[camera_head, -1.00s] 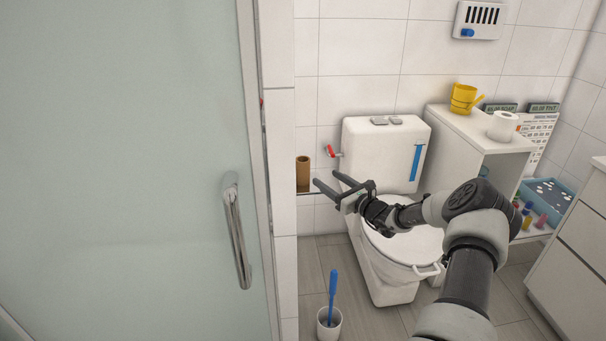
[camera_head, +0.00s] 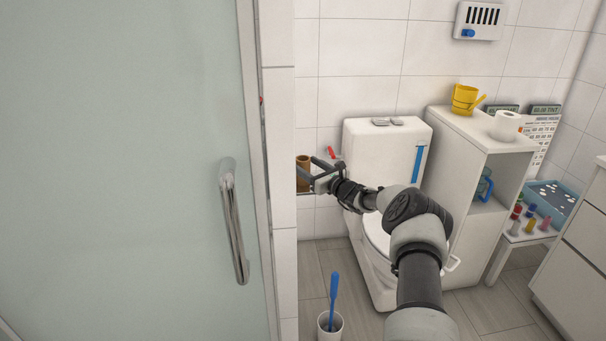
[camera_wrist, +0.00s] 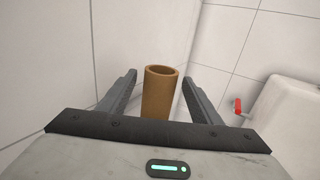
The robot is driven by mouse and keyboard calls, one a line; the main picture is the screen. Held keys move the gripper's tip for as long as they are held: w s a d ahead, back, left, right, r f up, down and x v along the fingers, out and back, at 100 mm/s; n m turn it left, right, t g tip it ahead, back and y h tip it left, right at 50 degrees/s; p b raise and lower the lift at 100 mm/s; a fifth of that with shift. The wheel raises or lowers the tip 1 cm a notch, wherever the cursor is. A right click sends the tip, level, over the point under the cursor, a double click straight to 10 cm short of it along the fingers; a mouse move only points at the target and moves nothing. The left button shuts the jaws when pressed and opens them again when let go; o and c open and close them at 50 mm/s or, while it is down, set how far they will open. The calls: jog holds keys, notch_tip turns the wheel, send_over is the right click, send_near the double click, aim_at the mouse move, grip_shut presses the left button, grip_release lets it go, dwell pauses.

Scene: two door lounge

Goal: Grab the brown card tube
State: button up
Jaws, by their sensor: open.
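The brown card tube (camera_head: 302,172) stands upright on a narrow ledge by the wall, left of the toilet; my gripper partly covers it in the head view. In the wrist view the tube (camera_wrist: 160,92) shows its open top and stands between my two fingers. My gripper (camera_head: 305,168) is open, with a finger on each side of the tube and a gap showing on both sides in the wrist view (camera_wrist: 160,90). The tube's lower part is hidden behind the gripper body.
A red-handled valve (camera_wrist: 238,106) is right of the tube by the toilet cistern (camera_head: 385,150). A glass door with a metal handle (camera_head: 234,222) fills the left. A brush in a white holder (camera_head: 330,325) stands on the floor. A white shelf unit (camera_head: 470,150) stands right.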

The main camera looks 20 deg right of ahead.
jog(key=c, duration=1.1)
